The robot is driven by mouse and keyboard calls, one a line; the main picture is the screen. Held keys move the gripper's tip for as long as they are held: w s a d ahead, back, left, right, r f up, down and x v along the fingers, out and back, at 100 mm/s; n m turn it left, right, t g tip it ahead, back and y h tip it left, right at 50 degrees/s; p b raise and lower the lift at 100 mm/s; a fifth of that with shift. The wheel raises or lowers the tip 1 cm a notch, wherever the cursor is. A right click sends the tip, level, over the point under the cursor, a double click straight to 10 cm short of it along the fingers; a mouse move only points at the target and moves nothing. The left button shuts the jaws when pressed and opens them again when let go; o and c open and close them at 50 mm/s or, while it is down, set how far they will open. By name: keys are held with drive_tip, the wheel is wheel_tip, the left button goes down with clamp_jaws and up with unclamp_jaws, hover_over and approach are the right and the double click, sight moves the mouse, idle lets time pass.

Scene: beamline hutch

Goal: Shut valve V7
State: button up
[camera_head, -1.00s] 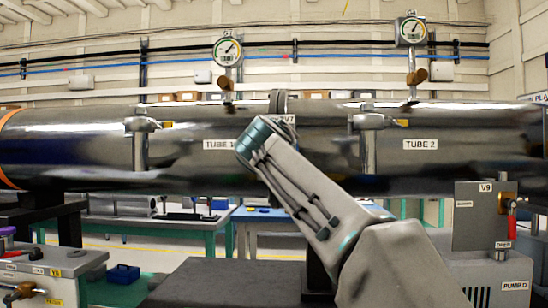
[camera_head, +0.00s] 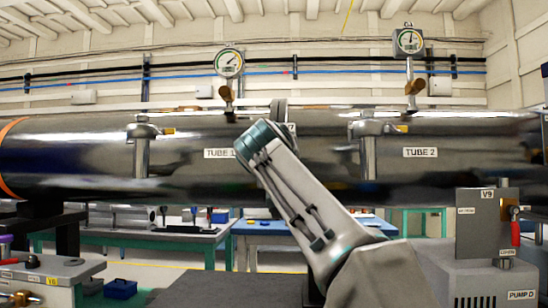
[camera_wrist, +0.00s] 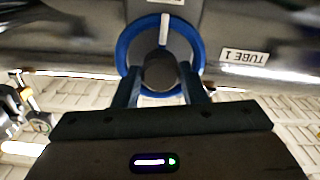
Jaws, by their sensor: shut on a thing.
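Valve V7 sits between TUBE 1 and TUBE 2 on the big steel pipe. In the head view only the top of its grey body (camera_head: 280,110) and part of its label show; my arm hides the rest. In the wrist view its blue handwheel (camera_wrist: 125,48) faces me, with a white mark (camera_wrist: 164,29) at the top of the wheel. My gripper (camera_wrist: 163,84) has one finger on each side at the wheel's lower part and is shut on it. The exact finger contact is hard to see. In the head view my gripper is hidden behind my wrist.
The steel pipe (camera_head: 70,160) runs across the view. Two gauges (camera_head: 228,63) (camera_head: 409,42) stand above it. A V9 box (camera_head: 480,225) on PUMP D is at the right. A bench unit (camera_head: 35,280) stands at lower left, with blue-topped tables behind.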

idle(0.3)
drive_tip(key=o, duration=1)
drive_tip(key=s, duration=0.4)
drive_tip(key=s+b, duration=0.1)
drive_tip(key=s, duration=0.8)
drive_tip(key=shift+s+a, duration=0.25)
drive_tip(key=shift+s, duration=0.15)
